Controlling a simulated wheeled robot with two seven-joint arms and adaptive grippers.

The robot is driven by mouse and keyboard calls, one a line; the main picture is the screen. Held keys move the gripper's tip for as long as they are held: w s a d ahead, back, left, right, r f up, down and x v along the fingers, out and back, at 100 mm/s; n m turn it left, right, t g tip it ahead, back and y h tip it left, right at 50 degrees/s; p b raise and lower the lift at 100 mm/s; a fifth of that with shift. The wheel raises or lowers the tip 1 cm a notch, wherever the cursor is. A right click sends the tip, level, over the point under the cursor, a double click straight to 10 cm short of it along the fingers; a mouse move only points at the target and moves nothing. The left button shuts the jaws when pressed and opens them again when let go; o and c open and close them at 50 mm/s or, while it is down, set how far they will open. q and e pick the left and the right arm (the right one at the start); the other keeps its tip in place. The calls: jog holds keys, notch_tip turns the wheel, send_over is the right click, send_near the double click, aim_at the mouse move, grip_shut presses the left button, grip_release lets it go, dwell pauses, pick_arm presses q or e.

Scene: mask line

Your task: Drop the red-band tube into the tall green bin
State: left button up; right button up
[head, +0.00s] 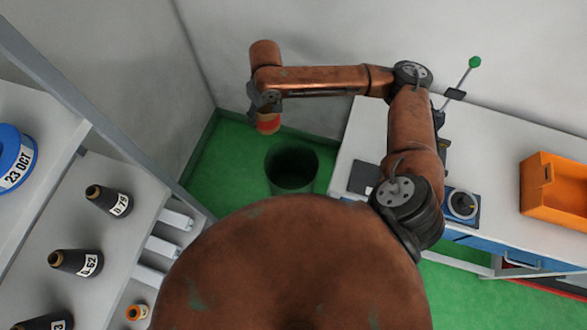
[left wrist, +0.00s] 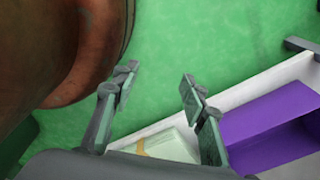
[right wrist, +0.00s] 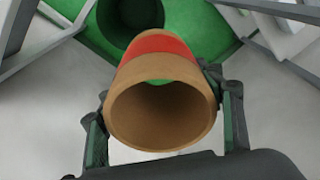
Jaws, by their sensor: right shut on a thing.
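The red-band tube (right wrist: 160,100) is a brown cardboard tube with a red band. My right gripper (right wrist: 165,125) is shut on it, one finger on each side, with the tube's open near end facing the right wrist camera. In the head view the tube's red band (head: 268,124) shows below my right gripper (head: 265,103). The tall green bin (head: 291,168) stands on the green floor, and the tube is above and a little left of its mouth in the picture. The bin also shows beyond the tube in the right wrist view (right wrist: 112,25). My left gripper (left wrist: 155,92) is open and empty.
A white bench (head: 352,150) stands right of the bin, with an orange bin (head: 553,190) on it. A shelf (head: 120,175) with dark labelled cones (head: 108,200) is at left. The left wrist view shows a purple container (left wrist: 270,130) on a white surface.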

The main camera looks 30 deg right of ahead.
pick_arm(q)
jog(key=s+f+g+b, duration=0.1)
jog(key=s+f+b, duration=0.3)
jog(key=f+b, duration=0.4)
jog(key=s+f+g+b, duration=0.1)
jog(key=s+f+b, duration=0.3)
jog(key=f+b, duration=0.45)
jog(key=w+b, duration=0.2)
jog(key=w, duration=0.5)
jog(key=shift+w+f+t+b, duration=0.25)
jog(key=shift+t+b, duration=0.05)
pick_arm(e)
jog(key=d+f+n, duration=0.2)
jog(key=d+f, duration=0.1)
jog(key=f, duration=1.1)
jog(key=d+f+n, duration=0.2)
jog(key=d+f, duration=0.1)
jog(key=f, duration=1.1)
jog(key=d+f+n, duration=0.2)
jog(key=d+f, duration=0.2)
jog(key=f, duration=1)
jog(key=shift+s, duration=0.45)
pick_arm(q)
jog(key=shift+d, duration=0.1)
pick_arm(e)
jog(key=o, duration=1.3)
